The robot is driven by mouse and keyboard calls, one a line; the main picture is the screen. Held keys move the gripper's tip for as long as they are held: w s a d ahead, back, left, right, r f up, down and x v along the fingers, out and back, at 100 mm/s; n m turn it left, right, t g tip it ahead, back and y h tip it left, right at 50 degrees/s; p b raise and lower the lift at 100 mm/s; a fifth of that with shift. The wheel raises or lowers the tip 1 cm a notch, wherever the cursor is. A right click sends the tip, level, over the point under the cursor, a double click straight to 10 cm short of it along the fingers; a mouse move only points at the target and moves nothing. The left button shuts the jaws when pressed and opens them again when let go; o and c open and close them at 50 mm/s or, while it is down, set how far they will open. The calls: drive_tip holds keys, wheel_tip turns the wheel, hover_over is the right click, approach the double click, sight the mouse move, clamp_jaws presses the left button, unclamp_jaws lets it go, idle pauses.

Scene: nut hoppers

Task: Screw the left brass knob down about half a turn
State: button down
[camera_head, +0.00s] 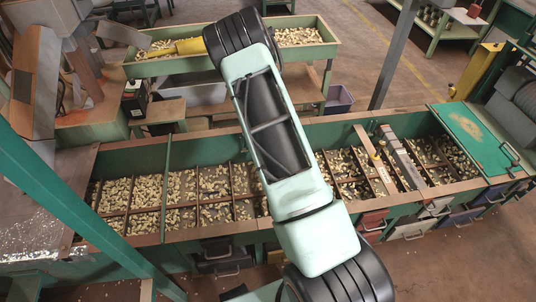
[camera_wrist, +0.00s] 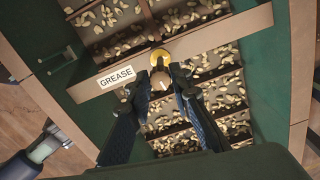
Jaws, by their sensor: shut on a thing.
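In the wrist view, my gripper (camera_wrist: 161,72) is shut on a small brown-brass knob (camera_wrist: 161,83) with a pale line on its top. A yellow brass round part (camera_wrist: 159,56) shows just past the fingertips, against a wooden crossbar (camera_wrist: 205,38). The crossbar carries a white "GREASE" label (camera_wrist: 116,77). The fingers hide the knob's sides. My gripper and this knob cannot be made out in the head view, where my arm covers part of the hopper. Another small yellow fitting (camera_head: 377,157) stands on a wooden bar to the right of my arm.
A long green hopper (camera_head: 120,228) with compartments of nuts runs below the bar. A grey beam (camera_head: 402,163) crosses it at right, by a green lid (camera_head: 466,129). Drawers (camera_head: 411,230) line its front. A green post (camera_head: 60,195) stands at left.

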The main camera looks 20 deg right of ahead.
drive_tip(key=shift+m, duration=0.7)
drive_tip(key=c, duration=1.7)
unclamp_jaws()
drive_tip(key=shift+c, duration=0.2)
wheel_tip(320, 180, up, 12)
